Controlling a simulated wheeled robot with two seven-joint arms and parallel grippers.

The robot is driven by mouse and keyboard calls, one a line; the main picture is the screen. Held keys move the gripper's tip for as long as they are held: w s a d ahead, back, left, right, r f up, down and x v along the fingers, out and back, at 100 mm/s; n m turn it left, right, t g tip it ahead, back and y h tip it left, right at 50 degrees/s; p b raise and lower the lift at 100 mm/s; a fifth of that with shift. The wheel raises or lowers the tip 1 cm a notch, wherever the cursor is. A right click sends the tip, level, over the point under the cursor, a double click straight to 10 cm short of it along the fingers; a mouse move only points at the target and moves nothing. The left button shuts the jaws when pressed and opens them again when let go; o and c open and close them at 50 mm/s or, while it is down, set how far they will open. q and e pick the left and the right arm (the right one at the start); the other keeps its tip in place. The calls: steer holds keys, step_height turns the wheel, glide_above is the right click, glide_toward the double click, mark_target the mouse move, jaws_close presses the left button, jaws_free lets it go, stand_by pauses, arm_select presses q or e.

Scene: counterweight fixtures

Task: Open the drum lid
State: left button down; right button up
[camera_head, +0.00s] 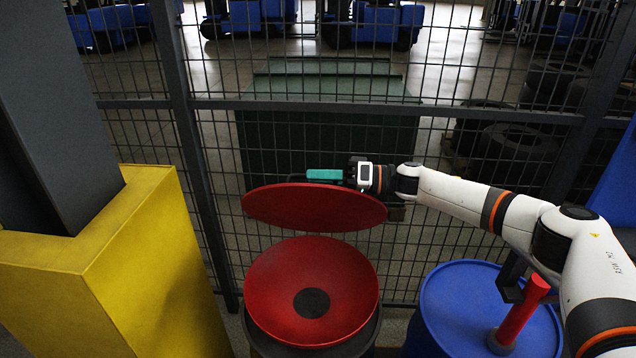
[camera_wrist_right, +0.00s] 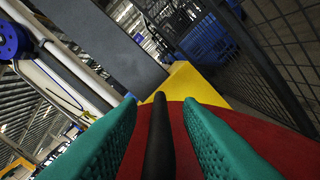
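The red drum lid (camera_head: 315,207) is raised above and behind the drum's red funnel-shaped top (camera_head: 275,280), with a clear gap at the front. My right gripper (camera_head: 325,175) is at the lid's far upper edge, its teal fingers pointing left. In the right wrist view, a black handle bar (camera_wrist_right: 160,140) lies between the two teal fingers, over the red lid surface (camera_wrist_right: 230,130). Gaps show on both sides of the bar, so the fingers are open around it. Whether the lid's hinge is behind it is hidden. My left gripper is not in view.
A wire mesh fence (camera_head: 400,107) stands close behind the lid. A blue drum (camera_head: 455,300) with a red upright cylinder (camera_head: 520,315) is at the right, under my right arm. A yellow block (camera_head: 130,280) with a dark post stands at the left.

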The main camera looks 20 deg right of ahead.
steer(key=shift+w+a, duration=0.2)
steer(key=shift+a, duration=0.1)
steer(key=shift+c, duration=0.5)
jaws_close()
steer(key=shift+w+r, duration=0.1)
steer(key=shift+r, duration=0.1)
steer(key=w+d+r+m, duration=0.2)
steer(key=w, duration=0.4)
steer(key=shift+w+d+m+b, duration=0.15)
steer(key=shift+d+m+b, duration=0.2)
steer(key=shift+m+b, duration=0.05)
